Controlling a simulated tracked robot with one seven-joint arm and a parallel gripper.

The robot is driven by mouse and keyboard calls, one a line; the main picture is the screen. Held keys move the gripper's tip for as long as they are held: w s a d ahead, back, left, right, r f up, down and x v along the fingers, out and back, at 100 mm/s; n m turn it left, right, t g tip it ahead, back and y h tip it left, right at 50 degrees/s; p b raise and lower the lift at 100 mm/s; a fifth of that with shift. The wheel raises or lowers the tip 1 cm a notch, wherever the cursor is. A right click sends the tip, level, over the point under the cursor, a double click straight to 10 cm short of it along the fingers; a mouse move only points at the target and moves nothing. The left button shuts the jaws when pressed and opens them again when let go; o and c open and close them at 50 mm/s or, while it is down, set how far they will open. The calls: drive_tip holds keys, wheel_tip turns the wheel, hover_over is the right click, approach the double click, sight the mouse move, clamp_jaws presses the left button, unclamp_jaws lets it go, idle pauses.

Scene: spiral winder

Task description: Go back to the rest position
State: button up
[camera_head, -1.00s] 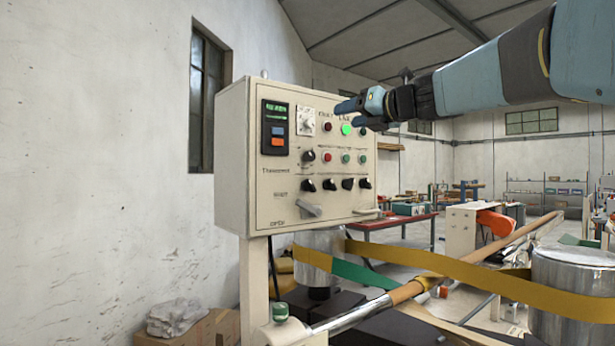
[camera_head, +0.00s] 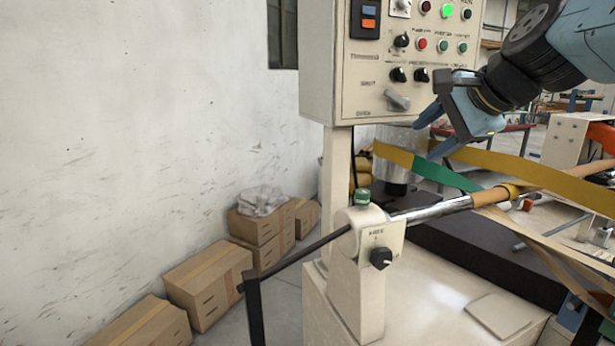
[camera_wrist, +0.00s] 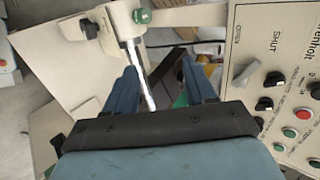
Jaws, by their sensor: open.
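My gripper (camera_head: 430,132) is open and empty, its two blue fingers apart and pointing left in the head view. It is in front of the lower right of the cream control panel (camera_head: 362,100), above the spindle and the belts. In the wrist view my gripper (camera_wrist: 157,78) shows both fingers spread, with the shiny spindle rod (camera_wrist: 142,75) seen between them, farther off. The panel's knobs and buttons lie to the right in that view. A green light (camera_head: 447,11) is lit on the panel.
A steel and cardboard spindle (camera_head: 440,208) crosses the winder, with a yellow belt (camera_head: 540,172) and a green belt part (camera_head: 440,176) around it. A black bar (camera_head: 300,252) sticks out to the left. Several cardboard boxes (camera_head: 208,280) line the left wall.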

drive_tip(key=s+d+f+n+g+h, duration=0.2)
drive_tip(key=s+f+n+g+h, duration=0.1)
drive_tip(key=s+f+n, duration=0.7)
wheel_tip(320, 180, down, 4)
drive_tip(key=n+h, duration=0.1)
drive_tip(key=n, duration=0.2)
